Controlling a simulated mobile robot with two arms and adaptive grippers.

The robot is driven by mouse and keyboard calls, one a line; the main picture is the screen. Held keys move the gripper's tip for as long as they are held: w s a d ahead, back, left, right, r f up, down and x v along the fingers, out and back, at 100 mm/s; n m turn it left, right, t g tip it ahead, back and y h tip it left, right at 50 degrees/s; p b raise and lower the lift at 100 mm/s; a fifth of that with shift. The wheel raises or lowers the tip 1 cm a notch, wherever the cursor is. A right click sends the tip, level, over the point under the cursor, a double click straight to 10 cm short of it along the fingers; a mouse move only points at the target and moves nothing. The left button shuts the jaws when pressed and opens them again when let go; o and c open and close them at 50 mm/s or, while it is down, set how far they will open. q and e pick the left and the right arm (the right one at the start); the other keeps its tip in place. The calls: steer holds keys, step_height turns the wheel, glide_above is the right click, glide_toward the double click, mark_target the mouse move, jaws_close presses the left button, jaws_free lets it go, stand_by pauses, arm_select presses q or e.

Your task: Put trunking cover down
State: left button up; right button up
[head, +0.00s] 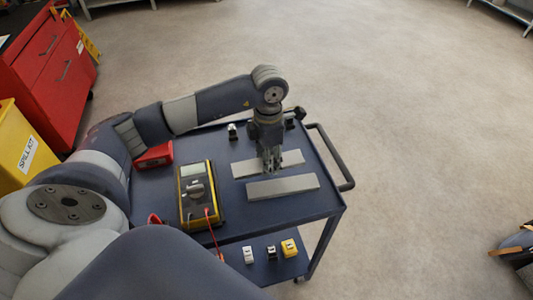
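Two flat grey strips that look like trunking cover lie on or just over the top of a dark blue cart. The far strip (246,170) is partly hidden by my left gripper; the near strip (283,187) is in full view. My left gripper (271,167) points straight down at the middle of the far strip, with its fingertips at the strip. I cannot tell whether the fingers are closed on it, or whether the strip touches the cart. My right gripper is not in view.
The cart (318,203) also carries a yellow-black multimeter (197,190) with leads, a red case (154,155) and small dark parts. Its lower shelf holds small blocks (289,248). A red cabinet (62,65) and yellow spill kit bin (20,145) stand left.

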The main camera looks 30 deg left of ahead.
arm_select(q)
steer(key=w, duration=0.1)
steer(key=w+a, duration=0.2)
steer(key=shift+a+f, duration=0.2)
steer(key=shift+f, duration=0.05)
step_height(320, 180, down, 3)
steer(key=shift+s+r+p, duration=0.15)
steer(key=shift+p, duration=0.6)
steer(key=shift+f, duration=0.3)
steer(key=shift+f, duration=0.1)
steer(key=shift+f, duration=0.2)
steer(key=o, duration=1.3)
steer(key=shift+o, duration=0.2)
steer(key=shift+r, duration=0.1)
